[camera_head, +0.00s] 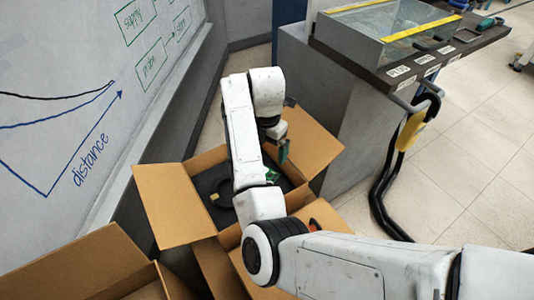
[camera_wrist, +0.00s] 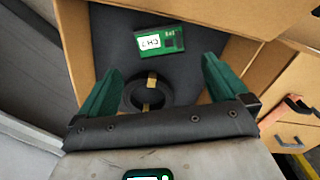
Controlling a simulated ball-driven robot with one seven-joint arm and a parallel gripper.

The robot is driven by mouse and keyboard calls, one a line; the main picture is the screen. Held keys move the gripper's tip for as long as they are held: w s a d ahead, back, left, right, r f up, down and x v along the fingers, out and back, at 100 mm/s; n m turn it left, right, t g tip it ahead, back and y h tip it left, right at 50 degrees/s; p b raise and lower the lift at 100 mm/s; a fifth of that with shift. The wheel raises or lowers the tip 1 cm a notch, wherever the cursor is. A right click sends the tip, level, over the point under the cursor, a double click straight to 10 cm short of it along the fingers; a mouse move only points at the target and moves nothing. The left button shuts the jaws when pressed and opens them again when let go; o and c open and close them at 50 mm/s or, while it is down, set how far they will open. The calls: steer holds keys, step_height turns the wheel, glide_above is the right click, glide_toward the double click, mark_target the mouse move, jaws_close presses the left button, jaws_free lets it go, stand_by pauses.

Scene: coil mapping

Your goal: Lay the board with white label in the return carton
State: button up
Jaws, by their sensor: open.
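The green board with a white label (camera_wrist: 158,41) lies flat on the dark bottom of an open brown carton, near its far wall in the wrist view. In the head view part of the board (camera_head: 271,174) shows beside my arm. My gripper (camera_wrist: 161,68) is over this carton, its two green fingers spread wide with nothing between them. The board is beyond the fingertips and apart from them. In the head view the carton (camera_head: 172,205) has its flaps open, and my arm hides much of its inside. No marking tells whether it is the return carton.
A black coil with yellow tape (camera_wrist: 131,95) lies in the same carton, nearer than the board. Another open carton (camera_head: 75,268) stands at lower left. A grey bench (camera_head: 345,100) with a clear case stands right, a whiteboard (camera_head: 70,80) left.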

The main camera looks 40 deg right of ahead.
steer(key=shift+r, duration=1.15)
stand_by(0.4)
